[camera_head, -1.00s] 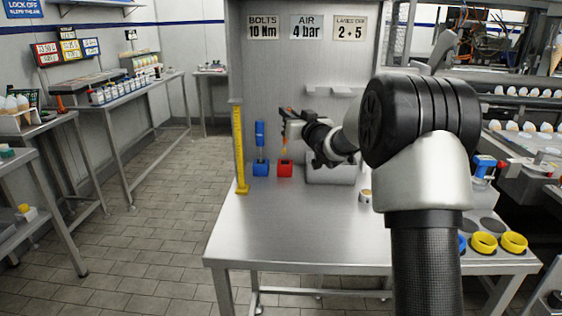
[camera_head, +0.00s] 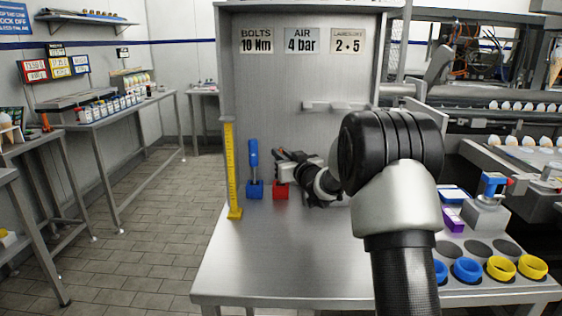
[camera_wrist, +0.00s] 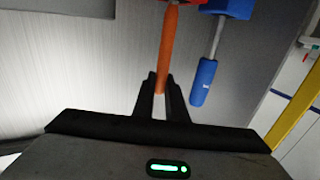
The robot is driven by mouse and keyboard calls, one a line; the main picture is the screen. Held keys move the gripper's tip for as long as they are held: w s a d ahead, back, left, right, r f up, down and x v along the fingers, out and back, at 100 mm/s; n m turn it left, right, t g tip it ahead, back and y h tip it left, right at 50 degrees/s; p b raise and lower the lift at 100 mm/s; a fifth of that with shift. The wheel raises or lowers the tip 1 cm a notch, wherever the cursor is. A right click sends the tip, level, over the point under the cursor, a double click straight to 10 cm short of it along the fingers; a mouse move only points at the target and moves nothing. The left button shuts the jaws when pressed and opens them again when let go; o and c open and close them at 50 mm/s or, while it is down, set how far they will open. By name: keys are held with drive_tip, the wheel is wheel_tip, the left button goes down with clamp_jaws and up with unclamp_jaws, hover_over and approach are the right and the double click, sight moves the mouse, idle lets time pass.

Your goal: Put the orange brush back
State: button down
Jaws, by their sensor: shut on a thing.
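The orange brush (camera_wrist: 169,45) shows its handle in the wrist view. My gripper (camera_wrist: 160,88) is shut on the handle; it also shows in the head view (camera_head: 279,156). The red holder (camera_head: 280,191) stands on the bench, just below my gripper. In the wrist view the handle runs to the red holder (camera_wrist: 190,2) at the top edge. The brush's lower end is out of sight, so I cannot tell how deep it sits. In the head view my gripper hides the brush.
A blue brush (camera_head: 253,155) stands upright in a blue holder (camera_head: 255,190), just left of the red one. A yellow ruler post (camera_head: 232,170) stands further left. The bench's front (camera_head: 270,265) is clear. Yellow and blue rings (camera_head: 500,268) lie at right.

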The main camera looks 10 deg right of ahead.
drive_tip(key=shift+f, duration=0.45)
drive_tip(key=shift+f, duration=0.2)
drive_tip(key=c, duration=1.8)
unclamp_jaws()
drive_tip(key=shift+r, duration=0.1)
drive_tip(key=shift+r, duration=0.1)
